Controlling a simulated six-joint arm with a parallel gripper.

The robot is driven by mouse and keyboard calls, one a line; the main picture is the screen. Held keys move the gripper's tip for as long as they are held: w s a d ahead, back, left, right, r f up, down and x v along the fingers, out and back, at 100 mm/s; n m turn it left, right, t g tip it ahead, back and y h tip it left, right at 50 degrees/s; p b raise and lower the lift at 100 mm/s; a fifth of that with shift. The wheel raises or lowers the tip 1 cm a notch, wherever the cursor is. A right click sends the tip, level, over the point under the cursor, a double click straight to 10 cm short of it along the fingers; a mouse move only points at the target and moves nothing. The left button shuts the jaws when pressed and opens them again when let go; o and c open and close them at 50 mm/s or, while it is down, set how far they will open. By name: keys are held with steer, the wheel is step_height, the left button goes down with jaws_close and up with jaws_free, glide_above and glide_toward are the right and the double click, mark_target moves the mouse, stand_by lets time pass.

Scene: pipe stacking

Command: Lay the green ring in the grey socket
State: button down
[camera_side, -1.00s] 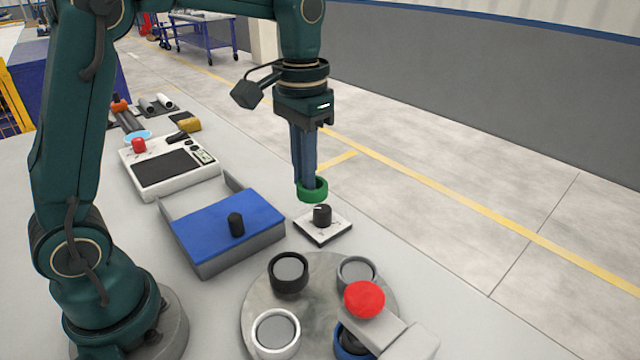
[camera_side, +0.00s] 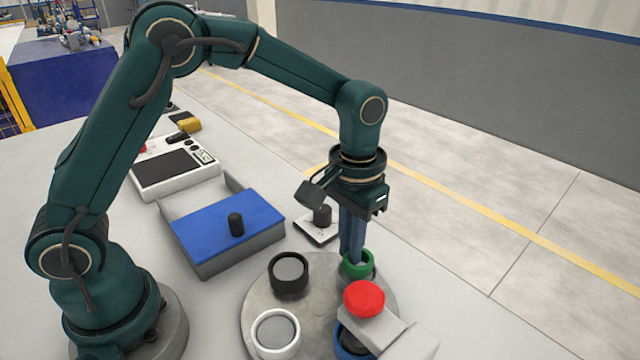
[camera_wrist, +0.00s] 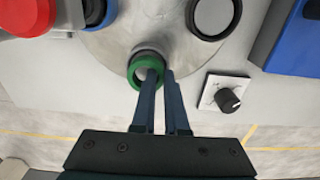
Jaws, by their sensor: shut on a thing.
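The green ring (camera_side: 358,265) is held at the tips of my gripper (camera_side: 355,258), over the far right part of the round turntable (camera_side: 322,272). The fingers are closed on its wall. The grey socket, seen earlier at this spot, is hidden by the ring in the side view. In the wrist view the green ring (camera_wrist: 134,72) is in front of my fingertips (camera_wrist: 160,74), near the turntable's edge. A dark rim shows just inside or behind it. I cannot tell whether the ring touches the socket.
The turntable also carries a black socket (camera_side: 290,286), a white socket (camera_side: 262,345) and a blue socket (camera_side: 342,346). A red button (camera_side: 364,299) on a grey block stands close in front of the ring. A knob plate (camera_side: 312,232) and a blue-lidded box (camera_side: 205,230) lie behind.

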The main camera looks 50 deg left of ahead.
steer(key=shift+f, duration=0.55)
steer(key=c, duration=0.9)
jaws_free()
steer(key=shift+c, duration=0.2)
step_height(320, 180, up, 12)
steer(key=s+a+r+t, duration=0.3)
steer(key=s+a+r, duration=0.15)
steer(key=s, duration=0.35)
steer(key=s+a+f+t, duration=0.2)
steer(key=s+f, duration=0.3)
steer(key=s, duration=0.1)
steer(key=shift+s+a+f+t, duration=0.2)
steer(key=shift+s+a+t, duration=0.1)
steer(key=shift+s+a, duration=0.05)
